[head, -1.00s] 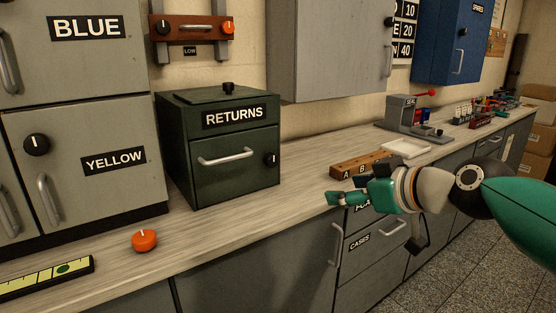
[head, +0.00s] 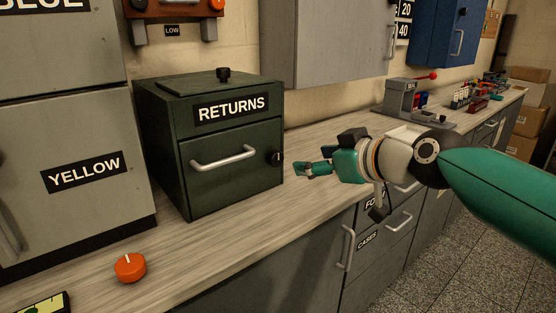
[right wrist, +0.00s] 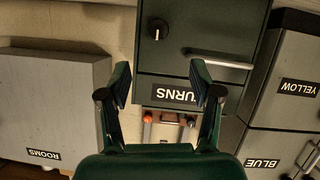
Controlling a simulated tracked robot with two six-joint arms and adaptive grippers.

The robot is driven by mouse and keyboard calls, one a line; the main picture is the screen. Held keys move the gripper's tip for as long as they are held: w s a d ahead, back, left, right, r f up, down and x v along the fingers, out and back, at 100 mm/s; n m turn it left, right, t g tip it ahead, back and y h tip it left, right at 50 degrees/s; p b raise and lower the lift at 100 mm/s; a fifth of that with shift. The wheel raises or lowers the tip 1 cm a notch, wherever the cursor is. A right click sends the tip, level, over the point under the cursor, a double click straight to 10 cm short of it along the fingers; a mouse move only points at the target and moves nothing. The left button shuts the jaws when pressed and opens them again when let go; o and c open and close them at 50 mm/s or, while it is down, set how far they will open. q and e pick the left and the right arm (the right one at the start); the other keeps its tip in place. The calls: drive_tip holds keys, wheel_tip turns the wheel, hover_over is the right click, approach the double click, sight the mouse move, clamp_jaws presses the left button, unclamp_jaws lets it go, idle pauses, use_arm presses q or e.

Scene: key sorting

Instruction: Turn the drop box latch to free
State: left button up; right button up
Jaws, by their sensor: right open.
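The dark green drop box (head: 231,184), labelled RETURNS, stands on the counter with its front closed. Its latch is a small black knob (head: 277,158) at the right of the front, beside the silver handle (head: 223,158). In the right wrist view, which is upside down, the latch (right wrist: 158,28) shows as a round black knob with a pale mark. My right gripper (head: 302,169) is just right of the latch, apart from it. Its open, empty fingers (right wrist: 161,80) also show in the right wrist view, with the latch beyond them. My left gripper is out of view.
An orange knob (head: 130,267) lies on the counter at front left. The grey YELLOW cabinet (head: 70,170) stands left of the box. A grey wall cabinet (head: 328,45) hangs above right.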

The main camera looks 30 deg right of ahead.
sight(278, 160)
drive_tip(key=x, duration=1.3)
drive_tip(key=shift+w+d+f, duration=0.15)
drive_tip(key=shift+w+f, duration=0.05)
drive_tip(key=shift+w, duration=0.05)
drive_tip(key=c, duration=1.1)
drive_tip(key=shift+b, duration=0.3)
drive_tip(key=shift+c, duration=0.2)
